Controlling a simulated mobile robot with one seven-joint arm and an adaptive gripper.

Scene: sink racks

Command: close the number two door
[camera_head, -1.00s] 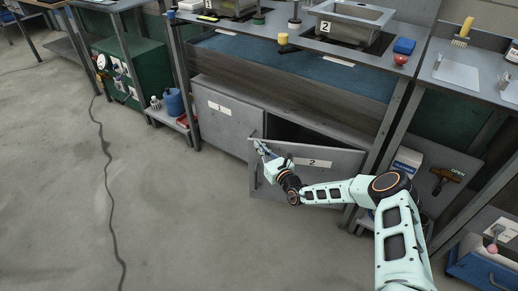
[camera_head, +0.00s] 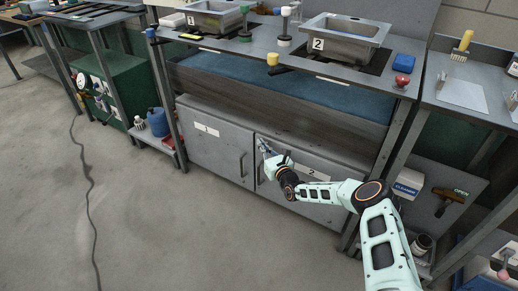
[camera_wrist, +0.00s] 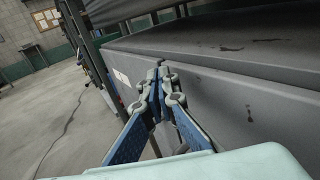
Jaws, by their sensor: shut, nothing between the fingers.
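The number two door (camera_head: 325,213) is the right door of the grey cabinet under the sink bench. It now sits flush, or nearly so, beside the number one door (camera_head: 215,145); any small gap cannot be told. My gripper (camera_head: 264,147) is at the door's upper left, close to the seam between the doors, with its fingers shut and empty. In the wrist view my gripper (camera_wrist: 162,72) is at the grey door front, just below the cabinet's top ledge. Whether the fingertips touch the door cannot be told. My forearm hides part of the door.
The sink bench with its blue shelf (camera_head: 290,85) stands above the cabinet. A blue jug (camera_head: 158,122) is on a low shelf at left. A cleaner box (camera_head: 407,184) and a brown-handled valve (camera_head: 449,196) are at right. The floor in front is clear.

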